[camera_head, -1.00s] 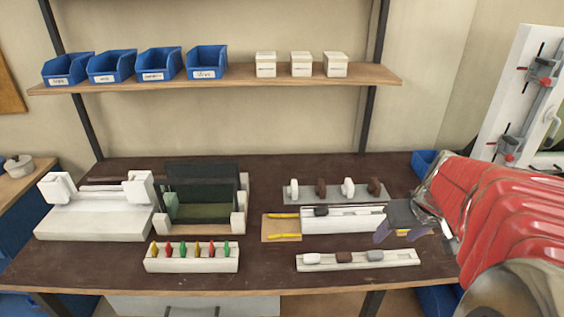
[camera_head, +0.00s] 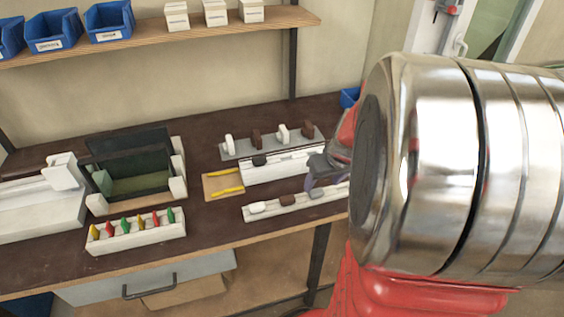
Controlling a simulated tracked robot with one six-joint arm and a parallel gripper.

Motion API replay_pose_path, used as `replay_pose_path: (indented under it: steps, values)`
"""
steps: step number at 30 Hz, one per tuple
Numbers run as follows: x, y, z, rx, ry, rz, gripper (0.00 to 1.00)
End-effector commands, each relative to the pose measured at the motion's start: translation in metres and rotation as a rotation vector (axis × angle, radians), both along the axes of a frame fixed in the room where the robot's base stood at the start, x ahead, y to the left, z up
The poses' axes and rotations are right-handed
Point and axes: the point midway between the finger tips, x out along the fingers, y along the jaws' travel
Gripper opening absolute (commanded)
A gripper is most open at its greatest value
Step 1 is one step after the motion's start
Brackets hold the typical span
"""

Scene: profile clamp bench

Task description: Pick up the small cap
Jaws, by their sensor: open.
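Several small cap-like pieces lie on the bench, and I cannot tell which one is the small cap. A white piece (camera_head: 257,208), a brown piece (camera_head: 287,200) and a grey piece (camera_head: 317,193) sit in a row on the front white rail (camera_head: 272,212). A dark piece (camera_head: 259,160) sits on the white profile (camera_head: 270,172) behind it. My gripper (camera_head: 311,184) is open, at the right end of these rails, above or beside them. Its fingers are small and partly hidden by my arm, and nothing shows between them.
A grey strip (camera_head: 240,150) at the back holds upright white and brown pieces. A tan pad (camera_head: 220,190) with yellow strips lies left of the profile. A block of coloured pegs (camera_head: 140,238) stands front left. My arm hides the bench's right side.

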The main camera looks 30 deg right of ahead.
Motion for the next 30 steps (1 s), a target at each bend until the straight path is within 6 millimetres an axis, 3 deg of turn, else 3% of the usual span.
replay_pose_path:
  steps: [14, 30]
  values:
    - [0.002, 0.000, -0.007, 0.000, 0.001, 0.001, 0.58]
    - [0.019, -0.001, -0.052, 0.000, 0.001, 0.001, 0.58]
